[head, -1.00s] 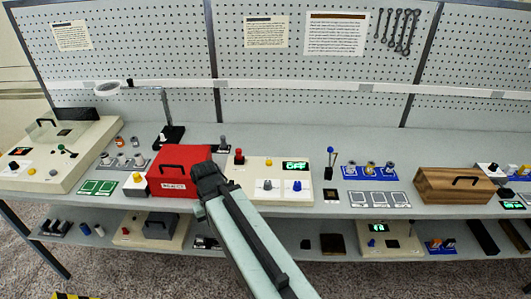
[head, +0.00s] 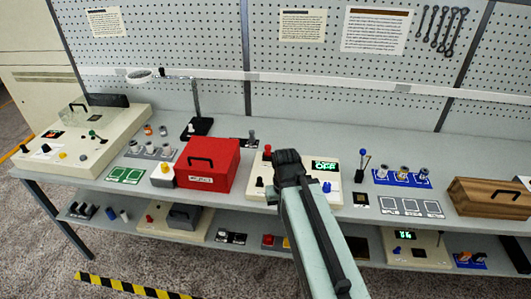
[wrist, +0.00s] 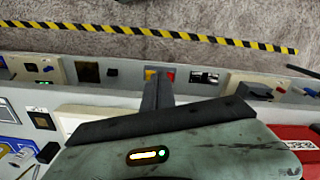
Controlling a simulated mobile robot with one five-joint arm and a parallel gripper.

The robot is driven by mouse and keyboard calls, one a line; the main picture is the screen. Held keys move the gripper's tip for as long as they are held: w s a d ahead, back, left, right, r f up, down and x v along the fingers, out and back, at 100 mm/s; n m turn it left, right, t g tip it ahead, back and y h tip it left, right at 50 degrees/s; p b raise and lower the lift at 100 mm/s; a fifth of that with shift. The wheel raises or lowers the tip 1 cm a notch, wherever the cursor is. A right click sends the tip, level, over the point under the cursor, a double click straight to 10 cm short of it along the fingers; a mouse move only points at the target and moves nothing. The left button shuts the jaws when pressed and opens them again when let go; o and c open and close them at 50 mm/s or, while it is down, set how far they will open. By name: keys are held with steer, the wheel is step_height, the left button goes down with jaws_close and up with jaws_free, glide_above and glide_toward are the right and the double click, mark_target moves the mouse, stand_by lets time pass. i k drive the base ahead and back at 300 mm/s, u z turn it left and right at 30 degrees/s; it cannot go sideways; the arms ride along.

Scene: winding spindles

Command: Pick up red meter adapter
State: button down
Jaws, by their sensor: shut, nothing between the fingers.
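No part is plainly labelled as the red meter adapter. A small red-topped piece (head: 267,152) stands at the back left of a cream console (head: 320,200) on the bench top. A red and yellow pair of small pieces (head: 267,241) sits on the lower shelf; it also shows in the wrist view (wrist: 168,74). I cannot tell which red piece is the adapter. My gripper (head: 287,158) is shut and empty, appearing in front of the console just right of the red-topped piece. In the wrist view its dark fingers (wrist: 157,88) are together. My arm hides part of the console.
A red reject box (head: 208,178) stands left of the console. A cream station (head: 85,165) is at the far left, a wooden box (head: 488,197) at the right. A pegboard (head: 200,50) closes off the back. Striped tape (head: 130,287) marks the floor in front.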

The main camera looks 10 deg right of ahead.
mark_target(268, 148)
steer(key=z, duration=2.8)
steer(key=k, duration=2.45)
steer(key=u, duration=2.3)
steer(key=i, duration=1.05)
steer(key=u, duration=0.05)
